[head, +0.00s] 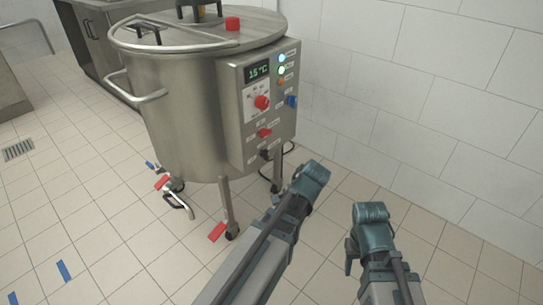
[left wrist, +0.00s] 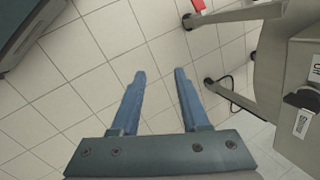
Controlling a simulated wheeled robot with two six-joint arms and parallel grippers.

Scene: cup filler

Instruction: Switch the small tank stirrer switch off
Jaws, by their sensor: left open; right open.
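The small tank (head: 185,105) is a steel vessel on legs with a grey control box (head: 235,115) on its front right. A black switch (head: 265,154) sits low on the box; in the left wrist view it shows at the right edge as a black knob (left wrist: 303,100) between labels that seem to read "Off" and "Stirring". I cannot tell its setting. My left gripper (left wrist: 160,73) is open and empty above the floor, left of the switch and apart from it. My right gripper (head: 350,262) is partly seen, open, to the right of the tank.
Red knobs (head: 262,102) and a blue knob (head: 292,101) sit above the black switch. A white tiled wall (head: 420,90) stands close on the right. Tank legs and a red-handled valve are low down. The tiled floor (head: 110,235) at left is mostly clear.

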